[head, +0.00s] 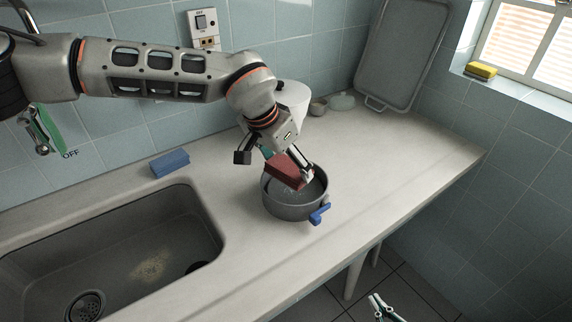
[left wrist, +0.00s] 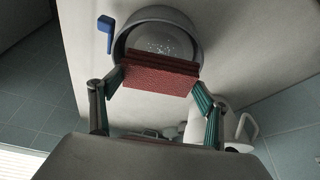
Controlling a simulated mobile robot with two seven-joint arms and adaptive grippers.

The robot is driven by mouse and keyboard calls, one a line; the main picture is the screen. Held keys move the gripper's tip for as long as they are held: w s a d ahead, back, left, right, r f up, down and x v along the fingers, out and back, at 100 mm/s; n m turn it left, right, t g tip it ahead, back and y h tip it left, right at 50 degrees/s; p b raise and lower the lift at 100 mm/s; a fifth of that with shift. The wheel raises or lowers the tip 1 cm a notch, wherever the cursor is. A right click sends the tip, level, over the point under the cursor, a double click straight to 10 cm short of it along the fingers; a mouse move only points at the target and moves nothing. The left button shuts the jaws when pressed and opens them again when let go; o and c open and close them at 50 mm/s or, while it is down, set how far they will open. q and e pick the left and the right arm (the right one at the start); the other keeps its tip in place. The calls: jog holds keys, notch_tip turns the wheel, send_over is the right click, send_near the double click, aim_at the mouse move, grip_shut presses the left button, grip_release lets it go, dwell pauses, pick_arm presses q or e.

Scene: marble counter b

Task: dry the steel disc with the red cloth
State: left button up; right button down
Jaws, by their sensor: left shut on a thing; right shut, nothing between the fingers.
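A red cloth (head: 287,170), looking like a flat block, is held by my left gripper (head: 288,166) over the mouth of a grey pan (head: 292,210). In the left wrist view the cloth (left wrist: 158,80) spans between both fingers and covers the near part of the pan's opening. The steel disc looks to be the pan's round inner floor (left wrist: 160,42), which shows pale specks; I see no separate disc. I cannot tell whether the cloth touches it. My right gripper (head: 377,302) is partly in view at the bottom of the head view, below the counter, shut and empty.
The pan has a blue handle (head: 319,214) toward the front right. A sink (head: 110,255) lies at the left, with a blue sponge (head: 170,163) behind it. A white cylinder (head: 293,100) and small dishes stand behind the pan. The counter to the right is clear.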

pick_arm(q)
jog(key=shift+r+p, duration=1)
jog(key=shift+r, duration=0.55)
pick_arm(e)
jog(key=r, duration=0.2)
jog(key=shift+w+r, duration=0.3)
jog(key=shift+r, duration=0.1)
pick_arm(q)
jog(key=shift+f, duration=0.1)
pick_arm(e)
jog(key=shift+f, duration=0.1)
